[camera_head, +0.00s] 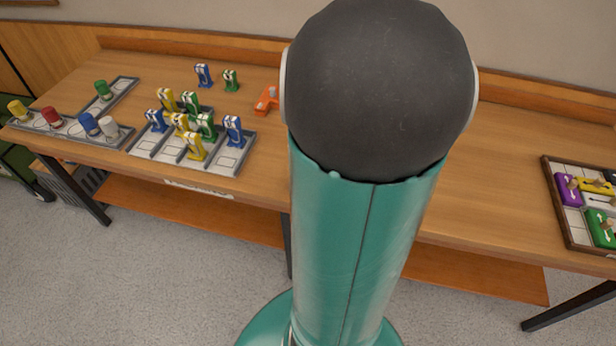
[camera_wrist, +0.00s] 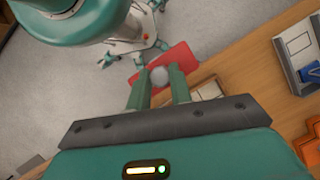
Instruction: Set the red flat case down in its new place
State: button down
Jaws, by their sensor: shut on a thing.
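The red flat case (camera_wrist: 181,60) shows in the wrist view beyond my fingertips, with a round grey knob on it between the fingers. My gripper (camera_wrist: 159,75) is shut on this case. Part of the case lies behind the right finger. Below and right of it in the wrist view is a pale panelled piece (camera_wrist: 209,89) at the table edge, partly hidden by my gripper. Whether the case touches anything beneath it I cannot tell. In the head view my arm hides the gripper and the case.
A wooden table (camera_head: 500,180) runs across the head view. A dark-framed tray (camera_head: 571,228) with purple, yellow and green cases stands at right. A grey tray (camera_head: 172,153) with several coloured pieces stands at left, near an orange piece (camera_head: 266,100). Bare tabletop lies between.

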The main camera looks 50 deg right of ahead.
jog(key=shift+w+d+f, duration=1.35)
jog(key=shift+d+f, duration=0.4)
jog(key=shift+f, duration=0.35)
jog(key=shift+w+d+f, duration=1.35)
jog(key=shift+d+f, duration=0.45)
jog(key=shift+f, duration=0.35)
jog(key=shift+w+d+f, duration=1.35)
jog(key=shift+d+f, duration=0.4)
jog(key=shift+f, duration=0.35)
jog(key=shift+f, duration=0.15)
jog(key=c, duration=1.3)
grip_release()
jog(key=shift+o, duration=0.2)
jog(key=v, duration=1.2)
